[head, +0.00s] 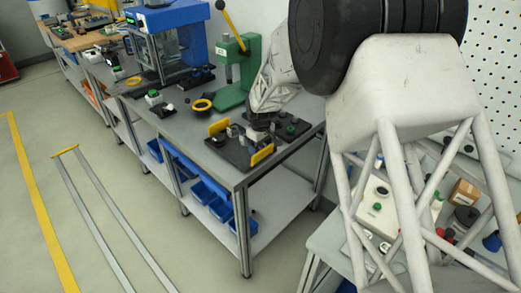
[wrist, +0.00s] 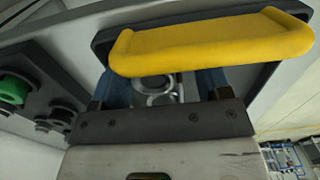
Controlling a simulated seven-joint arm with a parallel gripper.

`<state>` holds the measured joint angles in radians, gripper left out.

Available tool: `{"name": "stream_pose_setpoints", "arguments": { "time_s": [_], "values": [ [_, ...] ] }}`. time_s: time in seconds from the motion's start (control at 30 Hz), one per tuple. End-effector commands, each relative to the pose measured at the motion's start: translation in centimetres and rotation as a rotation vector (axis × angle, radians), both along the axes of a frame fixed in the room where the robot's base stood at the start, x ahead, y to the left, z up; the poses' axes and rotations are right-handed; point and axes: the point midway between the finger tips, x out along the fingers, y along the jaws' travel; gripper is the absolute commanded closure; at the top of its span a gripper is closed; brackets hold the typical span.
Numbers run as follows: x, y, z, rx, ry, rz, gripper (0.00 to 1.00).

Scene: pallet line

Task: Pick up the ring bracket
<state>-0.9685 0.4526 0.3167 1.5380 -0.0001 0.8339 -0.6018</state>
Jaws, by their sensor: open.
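The ring bracket, a grey metal part with round openings, shows in the wrist view (wrist: 156,88), partly hidden by my gripper's body and by a yellow handle. It is on a dark pallet (head: 233,153) with two yellow handles. My gripper (wrist: 160,90) is open, with its fingers to either side of the bracket in the wrist view. I cannot tell whether they touch it. In the head view my gripper (head: 256,135) is low over the pallet, and the bracket cannot be clearly made out there.
The near yellow handle (wrist: 210,42) rises close to my gripper. A dark plate with a green-topped part (head: 291,129) lies to the right. A green press (head: 236,72) stands behind, and a black and yellow ring (head: 202,105) lies farther left. Blue bins (head: 210,195) are below.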

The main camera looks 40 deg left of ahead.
Motion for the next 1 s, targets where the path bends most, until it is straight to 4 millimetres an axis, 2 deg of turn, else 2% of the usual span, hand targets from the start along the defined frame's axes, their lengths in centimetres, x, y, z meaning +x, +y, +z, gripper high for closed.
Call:
{"name": "stream_pose_setpoints", "arguments": {
  "time_s": [0.47, 0.77, 0.8, 1.0],
  "values": [
    [0.00, -0.01, 0.00, 0.000, 0.000, 0.000, 0.30],
    [-0.01, 0.00, 0.00, 0.000, 0.000, 0.000, 0.76],
    [0.00, 0.01, 0.02, 0.000, 0.000, 0.000, 0.79],
    [0.00, 0.01, 0.04, 0.000, 0.000, 0.000, 0.79]
  ]
}}
